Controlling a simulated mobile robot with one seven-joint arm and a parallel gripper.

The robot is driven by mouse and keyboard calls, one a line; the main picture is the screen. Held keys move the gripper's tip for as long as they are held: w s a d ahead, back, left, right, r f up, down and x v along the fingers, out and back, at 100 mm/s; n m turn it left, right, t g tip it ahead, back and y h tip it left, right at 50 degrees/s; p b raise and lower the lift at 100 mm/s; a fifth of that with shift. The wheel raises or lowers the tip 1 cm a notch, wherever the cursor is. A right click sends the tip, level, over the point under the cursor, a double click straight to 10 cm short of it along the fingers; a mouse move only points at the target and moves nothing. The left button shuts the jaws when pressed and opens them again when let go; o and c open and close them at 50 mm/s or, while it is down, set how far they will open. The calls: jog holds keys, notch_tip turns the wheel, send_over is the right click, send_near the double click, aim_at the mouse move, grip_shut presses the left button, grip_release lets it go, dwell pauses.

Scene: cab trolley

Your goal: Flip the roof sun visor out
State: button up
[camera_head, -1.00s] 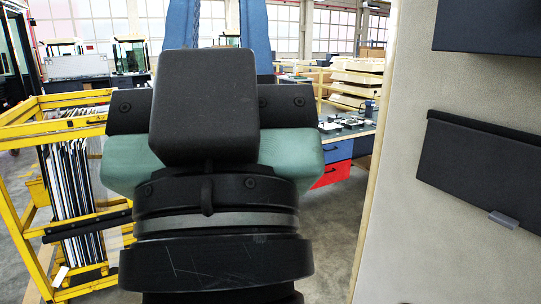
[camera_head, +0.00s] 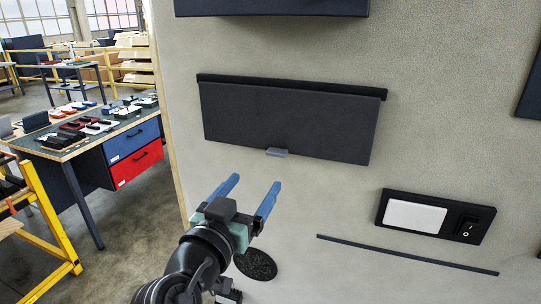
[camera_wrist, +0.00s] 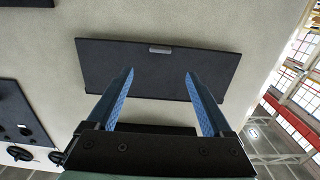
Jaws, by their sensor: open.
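The roof sun visor (camera_head: 287,120) is a wide dark flat panel on the beige panel, with a small grey tab (camera_head: 277,152) at its lower edge. It lies close against the panel in the head view. My gripper (camera_head: 247,188) is open and empty, its two blue fingers pointing up toward the visor from below left, apart from it in that view. In the wrist view the visor (camera_wrist: 158,72) lies beyond my open fingers (camera_wrist: 158,88), with its grey tab (camera_wrist: 160,50) at the far edge, between the finger lines. The finger tips overlap the visor there; I cannot tell the gap.
A dark box (camera_head: 270,4) sits above the visor. A switch unit with a white plate (camera_head: 414,216), a thin dark strip (camera_head: 405,254) and a round black disc (camera_head: 256,265) lie lower on the panel. A workbench (camera_head: 88,132) and yellow rack (camera_head: 48,222) stand left.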

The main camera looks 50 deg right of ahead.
aim_at(275, 155)
jog(key=p+x, duration=0.3)
jog(key=x, duration=0.8)
jog(key=shift+w+d+r, duration=0.1)
jog(key=shift+w+d, duration=0.1)
jog(key=shift+d, duration=0.1)
grip_shut()
